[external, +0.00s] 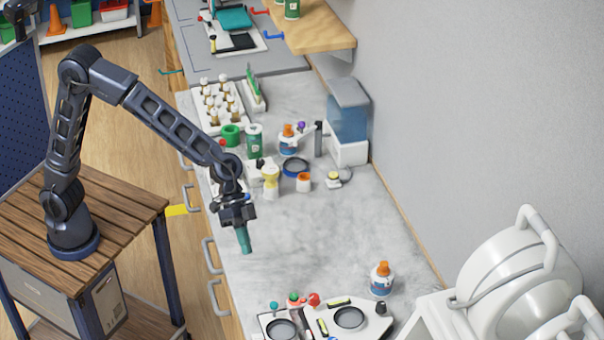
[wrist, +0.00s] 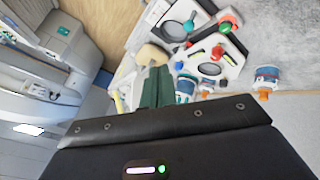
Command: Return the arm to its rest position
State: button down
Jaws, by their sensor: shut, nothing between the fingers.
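My arm reaches from its base on the wooden cart out over the grey marbled counter (external: 330,225). My gripper (external: 246,243) hangs with its green fingers pointing down, above the left part of the counter. The fingers are shut together and hold nothing. In the wrist view my gripper (wrist: 156,75) also shows as closed green fingers pointing away from the camera. Nothing touches the fingertips that I can see.
A bottle with an orange cap (external: 381,280) and a white tray with round dishes (external: 349,318) stand at the front. Several bottles, a vial rack (external: 217,105) and a blue-grey dispenser (external: 348,120) stand further back. White equipment (external: 515,285) fills the lower right. The counter's middle is clear.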

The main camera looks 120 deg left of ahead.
jog(key=s+d+r+g, duration=0.1)
jog(key=s+d+r, duration=0.15)
jog(key=s, duration=0.55)
jog(key=s+d+r+m+y, duration=0.15)
jog(key=s+r, duration=0.25)
jog(key=s, duration=0.4)
jog(key=s+d+r+g, duration=0.1)
jog(key=s+d+r, duration=0.15)
jog(key=s, duration=0.55)
jog(key=s+a+y, duration=0.1)
jog(key=s+y, duration=0.1)
jog(key=s, duration=0.9)
jog(key=s+a+f+y, duration=0.1)
jog(key=s, duration=1.1)
jog(key=shift+s+a+f+y, duration=0.15)
jog(key=shift+a+f+y, duration=0.15)
jog(key=shift+a+y, duration=0.1)
jog(key=shift+n, duration=0.25)
